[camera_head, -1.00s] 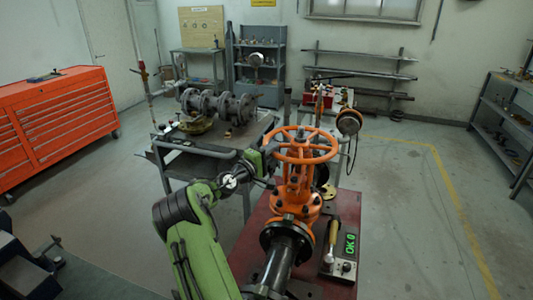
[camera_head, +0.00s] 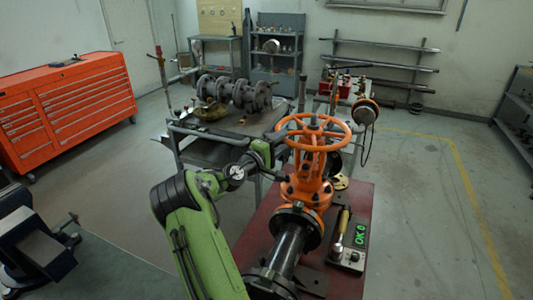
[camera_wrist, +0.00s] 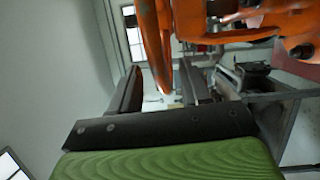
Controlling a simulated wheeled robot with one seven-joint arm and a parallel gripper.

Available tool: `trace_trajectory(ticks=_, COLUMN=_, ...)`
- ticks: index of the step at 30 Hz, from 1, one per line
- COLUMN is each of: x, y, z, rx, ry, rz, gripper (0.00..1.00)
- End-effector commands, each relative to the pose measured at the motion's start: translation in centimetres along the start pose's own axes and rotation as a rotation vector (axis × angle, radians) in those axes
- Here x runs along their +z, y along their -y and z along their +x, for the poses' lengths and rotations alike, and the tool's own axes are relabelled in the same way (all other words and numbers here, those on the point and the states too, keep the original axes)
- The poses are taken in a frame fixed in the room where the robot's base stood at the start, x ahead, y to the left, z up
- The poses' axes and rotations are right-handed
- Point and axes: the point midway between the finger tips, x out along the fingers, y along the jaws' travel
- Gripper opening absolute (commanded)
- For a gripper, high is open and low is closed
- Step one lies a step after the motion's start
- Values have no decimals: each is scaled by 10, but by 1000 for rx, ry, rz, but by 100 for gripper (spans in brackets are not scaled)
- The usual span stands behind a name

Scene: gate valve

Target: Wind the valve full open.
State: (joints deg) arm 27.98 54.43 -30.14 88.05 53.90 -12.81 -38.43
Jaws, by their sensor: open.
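The orange gate valve (camera_head: 305,190) stands upright on a dark red bench, with its spoked orange handwheel (camera_head: 336,143) on top. My gripper (camera_head: 280,146) is at the left side of the handwheel, partly hidden by my arm and hard to make out in the head view. In the wrist view my gripper (camera_wrist: 160,84) is open, its two dark fingers apart. The orange handwheel rim (camera_wrist: 156,45) shows across the gap between the fingers. I cannot tell whether it touches either finger.
A box with a green display (camera_head: 360,236) and a yellow-handled tool (camera_head: 342,226) sit right of the valve on the red bench (camera_head: 240,240). A grey table with flanged pipe parts (camera_head: 235,92) is behind left. An orange drawer cabinet (camera_head: 68,110) stands far left. Floor at right is clear.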

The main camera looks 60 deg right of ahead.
Motion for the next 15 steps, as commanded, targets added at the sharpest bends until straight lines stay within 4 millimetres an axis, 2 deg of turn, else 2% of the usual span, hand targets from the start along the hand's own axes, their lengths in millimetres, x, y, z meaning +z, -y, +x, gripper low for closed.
trace_trajectory(ticks=1, x=-2, y=2, z=-16, rx=-3, ry=-5, rz=-2, gripper=46)
trace_trajectory(ticks=9, x=-2, y=2, z=-92, rx=-2, ry=-6, rz=-1, gripper=46)
trace_trajectory(ticks=12, x=-1, y=2, z=-113, rx=-1, ry=-5, rz=-2, gripper=46)
trace_trajectory(ticks=15, x=0, y=1, z=-126, rx=-1, ry=-2, rz=-1, gripper=46)
